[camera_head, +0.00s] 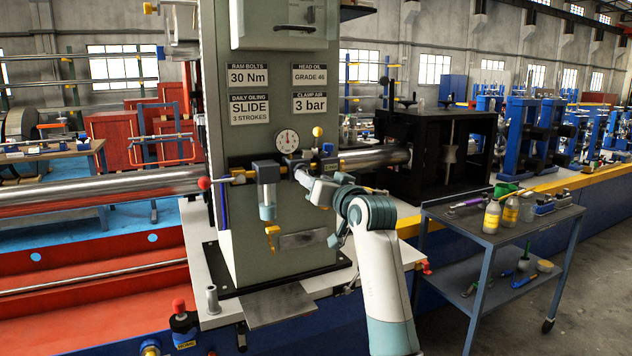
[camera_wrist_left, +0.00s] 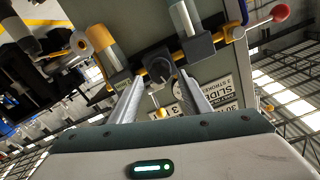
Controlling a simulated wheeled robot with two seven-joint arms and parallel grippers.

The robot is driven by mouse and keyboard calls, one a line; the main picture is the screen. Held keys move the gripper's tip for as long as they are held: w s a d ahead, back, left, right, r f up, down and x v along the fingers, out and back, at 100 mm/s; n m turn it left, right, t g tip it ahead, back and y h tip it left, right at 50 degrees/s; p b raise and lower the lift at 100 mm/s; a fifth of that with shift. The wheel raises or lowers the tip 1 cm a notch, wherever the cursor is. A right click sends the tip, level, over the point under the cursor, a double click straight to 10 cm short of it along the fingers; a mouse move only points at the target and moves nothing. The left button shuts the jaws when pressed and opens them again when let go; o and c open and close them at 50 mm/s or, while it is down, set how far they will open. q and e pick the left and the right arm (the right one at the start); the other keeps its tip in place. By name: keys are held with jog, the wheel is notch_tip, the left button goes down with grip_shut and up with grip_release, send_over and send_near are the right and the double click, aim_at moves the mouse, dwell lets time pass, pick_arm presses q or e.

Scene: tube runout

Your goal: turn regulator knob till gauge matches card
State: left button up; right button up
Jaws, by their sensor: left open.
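The round white gauge (camera_head: 287,139) is on the grey-green column. Its dark needle points roughly up, but the scale is too small to read. The card (camera_head: 310,103) above it reads "CLAMP AIR 3 bar". My left gripper (camera_head: 301,174) is at the air unit below the gauge and hides much of the regulator in the head view. In the left wrist view, the dark round regulator knob (camera_wrist_left: 160,69) shows between the tips of my open left gripper (camera_wrist_left: 160,80). Contact cannot be told. The gauge (camera_wrist_left: 177,90) is partly behind a finger. My right gripper is not in view.
A grey filter block with a clear bowl (camera_head: 267,200) hangs left of my gripper. A red ball handle (camera_head: 204,183) sticks out further left. A thick steel bar (camera_head: 372,159) is close to the right. A tool cart (camera_head: 505,232) with bottles stands at right.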

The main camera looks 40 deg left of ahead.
pick_arm(q)
jog(key=shift+x, duration=0.8)
jog(key=shift+c, duration=0.2)
jog(key=c, duration=0.8)
jog(key=m+p, duration=0.1)
jog(key=p, duration=0.2)
jog(key=shift+r+m+p, duration=0.15)
jog(key=shift+m+p, duration=0.15)
jog(key=shift+m, duration=0.1)
jog(key=o, duration=0.9)
jog(key=shift+f, duration=0.2)
jog(key=shift+d, duration=0.1)
